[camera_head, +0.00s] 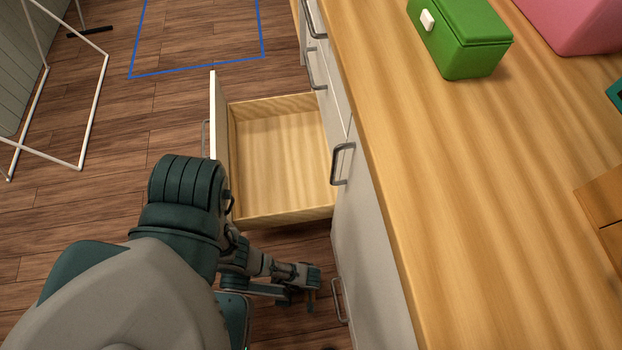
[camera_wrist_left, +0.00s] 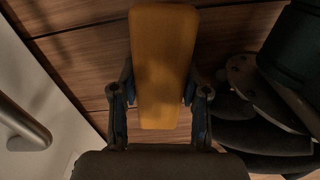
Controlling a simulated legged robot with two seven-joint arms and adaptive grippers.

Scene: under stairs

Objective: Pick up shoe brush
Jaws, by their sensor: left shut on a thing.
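The shoe brush (camera_wrist_left: 163,60) shows in the left wrist view as a long orange-brown block, wider at its far end. My left gripper (camera_head: 308,286) is shut on it, with one finger on each long side. The brush is held above the wooden floor, and its bristles cannot be made out. In the head view the gripper is low beside the cabinet front, below the open drawer, and only a small brown bit of the brush shows at the fingers. My right gripper is not in view.
An open, empty drawer (camera_head: 282,160) juts from the white cabinet (camera_head: 372,250), just beyond my left arm. Handles stick out from the cabinet front. A green box (camera_head: 460,40) and a pink object (camera_head: 580,20) stand on the wooden counter (camera_head: 470,180). A white frame (camera_head: 92,118) stands at far left.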

